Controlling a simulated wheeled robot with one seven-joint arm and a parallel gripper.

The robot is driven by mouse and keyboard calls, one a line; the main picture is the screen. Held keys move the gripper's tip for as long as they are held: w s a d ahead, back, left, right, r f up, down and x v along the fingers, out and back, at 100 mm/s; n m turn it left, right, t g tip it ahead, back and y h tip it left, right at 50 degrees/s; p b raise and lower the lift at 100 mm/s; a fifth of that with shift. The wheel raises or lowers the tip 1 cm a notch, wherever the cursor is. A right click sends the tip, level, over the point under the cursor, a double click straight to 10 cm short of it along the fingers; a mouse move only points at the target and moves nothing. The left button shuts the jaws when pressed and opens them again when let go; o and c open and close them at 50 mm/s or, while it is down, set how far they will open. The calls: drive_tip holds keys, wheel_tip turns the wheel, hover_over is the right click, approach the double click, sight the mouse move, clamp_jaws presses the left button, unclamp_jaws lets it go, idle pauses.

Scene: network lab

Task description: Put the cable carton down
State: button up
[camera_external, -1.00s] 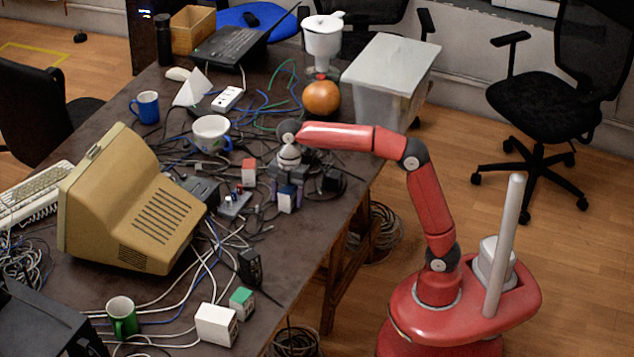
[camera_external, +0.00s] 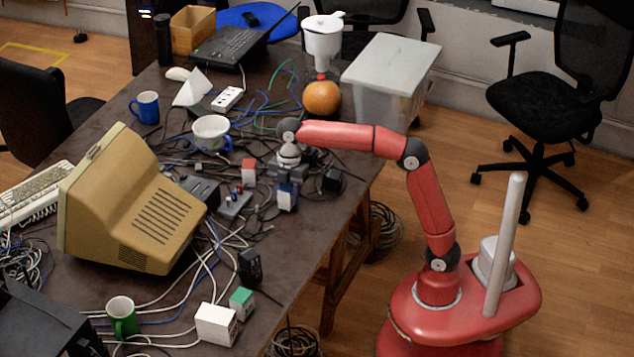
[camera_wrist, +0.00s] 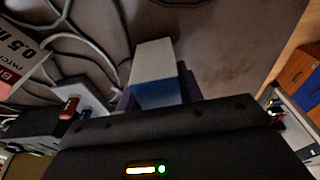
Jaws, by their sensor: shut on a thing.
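The cable carton (camera_external: 287,197) is a small blue-and-white box near the table's right edge. My gripper (camera_external: 287,181) points down over it and is shut on it. In the wrist view the carton (camera_wrist: 155,77) shows a pale face and a blue face just beyond the dark gripper body. The fingertips are mostly hidden there. The carton is at or very near the tabletop; I cannot tell whether its bottom touches.
A red-and-white carton (camera_external: 249,172) stands to the left. A dark adapter (camera_external: 332,180) lies to the right. Bare table shows in front.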

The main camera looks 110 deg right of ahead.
wheel_tip(320, 180, up, 9)
drive_tip(key=shift+a+r+p, duration=0.1)
drive_tip(key=shift+p, duration=1.1)
drive_tip(key=w+a+f+m+h, duration=0.15)
drive_tip(key=a+m, duration=0.35)
drive_tip(key=a, duration=0.7)
drive_tip(key=w+a+m, duration=0.3)
drive_tip(key=a+m, duration=0.1)
drive_tip(key=a, duration=0.8)
drive_tip(key=s+a+f+n, duration=0.15)
drive_tip(key=a+f, duration=0.25)
drive_tip(key=a, duration=0.4)
drive_tip(key=a+f+n, duration=0.2)
drive_tip(key=a+f, duration=0.1)
drive_tip(key=a, duration=0.5)
drive_tip(key=s+a+f+n+y, duration=0.1)
drive_tip(key=s+a+f+n, duration=0.1)
drive_tip(key=s+a+f, duration=0.5)
drive_tip(key=s+a+f+n, duration=0.2)
drive_tip(key=s+a, duration=0.2)
drive_tip(key=a, duration=0.5)
wheel_tip(320, 180, up, 22)
drive_tip(key=w+d, duration=0.8)
drive_tip(key=d, duration=0.4)
drive_tip(key=n, duration=0.2)
hover_over(287, 186)
drive_tip(key=shift+m, duration=0.25)
drive_tip(key=shift+f, duration=2.25)
